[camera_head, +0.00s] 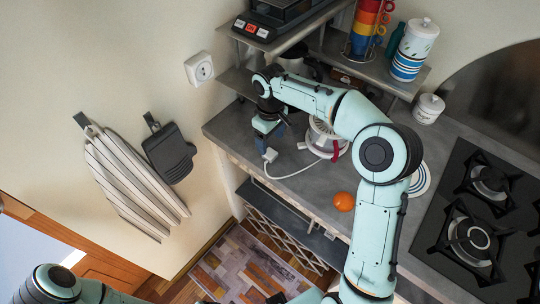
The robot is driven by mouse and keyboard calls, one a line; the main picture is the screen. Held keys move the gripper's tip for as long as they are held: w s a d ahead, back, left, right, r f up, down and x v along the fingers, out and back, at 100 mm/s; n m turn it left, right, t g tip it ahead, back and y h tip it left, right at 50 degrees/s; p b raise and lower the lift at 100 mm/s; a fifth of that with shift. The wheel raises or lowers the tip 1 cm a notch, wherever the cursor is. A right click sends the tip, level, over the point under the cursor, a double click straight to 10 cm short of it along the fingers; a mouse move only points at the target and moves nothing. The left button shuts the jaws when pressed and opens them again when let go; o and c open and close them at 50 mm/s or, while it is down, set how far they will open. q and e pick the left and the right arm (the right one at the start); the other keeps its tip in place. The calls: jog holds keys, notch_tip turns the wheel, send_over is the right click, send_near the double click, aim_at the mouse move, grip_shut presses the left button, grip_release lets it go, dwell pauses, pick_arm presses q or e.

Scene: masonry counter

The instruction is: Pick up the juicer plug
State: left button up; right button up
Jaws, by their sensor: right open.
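The white juicer plug (270,155) is at the counter's front left, on the end of a white cord that runs right to the juicer. The white juicer (324,136) stands on the counter, partly hidden behind my right forearm. My right gripper (263,143) is open and points down just above and beside the plug. I cannot tell whether the fingers touch the plug. Part of my left arm shows at the bottom left, but its gripper is out of the frame.
A wall socket (199,68) is left of the shelves. An orange (344,201) lies near the counter's front edge. A gas hob (477,225) is at the right. Shelves above hold a scale (270,22), stacked cups and a white canister (413,50).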

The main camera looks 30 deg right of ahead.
aim_at(270, 153)
jog(key=shift+w+f, duration=0.1)
jog(key=shift+f, duration=2.9)
jog(key=c, duration=1.2)
